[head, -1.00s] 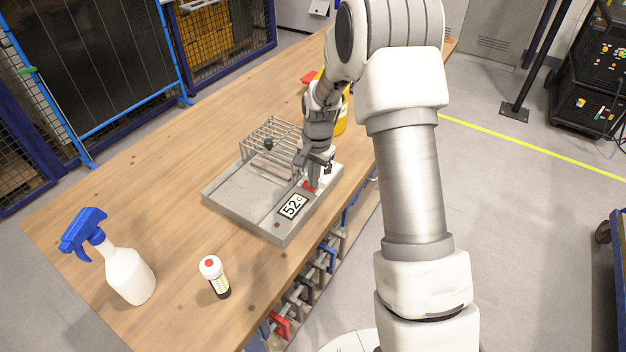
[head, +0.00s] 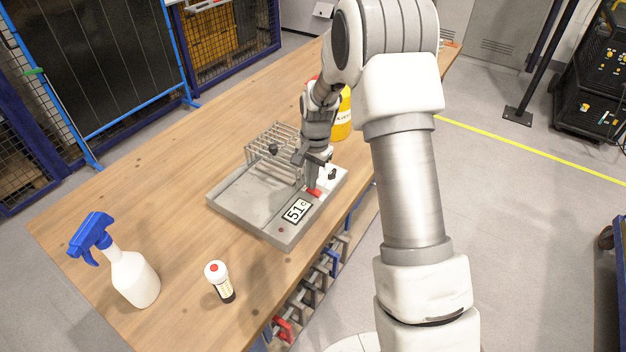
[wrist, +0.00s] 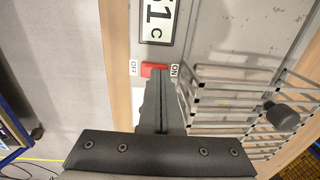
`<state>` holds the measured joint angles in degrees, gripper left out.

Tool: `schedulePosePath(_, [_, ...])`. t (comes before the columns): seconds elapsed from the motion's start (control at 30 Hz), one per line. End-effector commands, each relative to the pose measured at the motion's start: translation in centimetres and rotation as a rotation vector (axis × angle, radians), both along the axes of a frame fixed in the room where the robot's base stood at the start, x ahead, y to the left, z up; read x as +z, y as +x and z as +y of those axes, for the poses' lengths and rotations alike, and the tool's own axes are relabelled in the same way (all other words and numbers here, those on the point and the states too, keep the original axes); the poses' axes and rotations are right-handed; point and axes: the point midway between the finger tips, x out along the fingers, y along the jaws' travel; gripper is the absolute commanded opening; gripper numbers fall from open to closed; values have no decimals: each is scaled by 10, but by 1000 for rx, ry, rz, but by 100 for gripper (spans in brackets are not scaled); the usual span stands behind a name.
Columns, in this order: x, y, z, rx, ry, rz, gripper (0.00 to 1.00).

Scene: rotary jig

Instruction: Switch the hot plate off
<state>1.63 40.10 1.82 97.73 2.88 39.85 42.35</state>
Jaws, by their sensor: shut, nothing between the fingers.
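The grey hot plate (head: 240,197) lies on the wooden table, with a wire rack on its far part. Its display (head: 297,211) reads 51 C, and part of it shows in the wrist view (wrist: 157,22). The red switch (wrist: 152,69) sits between an OFF label on the left and an ON label on the right in the wrist view. My gripper (wrist: 158,74) is shut and empty, its fingertips at the switch's near edge, toward the ON side. I cannot tell whether they touch it. In the head view my gripper (head: 312,184) points down over the switch (head: 315,192).
The wire rack (wrist: 225,90) stands close to the right of my fingers in the wrist view, with a dark knob (wrist: 282,116). A spray bottle (head: 132,277) and a small capped vial (head: 219,282) stand at the front left. A yellow container (head: 343,115) is behind my gripper.

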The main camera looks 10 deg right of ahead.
Motion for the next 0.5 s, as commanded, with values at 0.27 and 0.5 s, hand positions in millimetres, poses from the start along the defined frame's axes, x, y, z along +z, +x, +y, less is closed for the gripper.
schedulePosePath(0.27, [70, 0, -12, -7, -5, -11, 0])
schedulePosePath(0.5, [113, -1, -13, -8, -5, -8, 0])
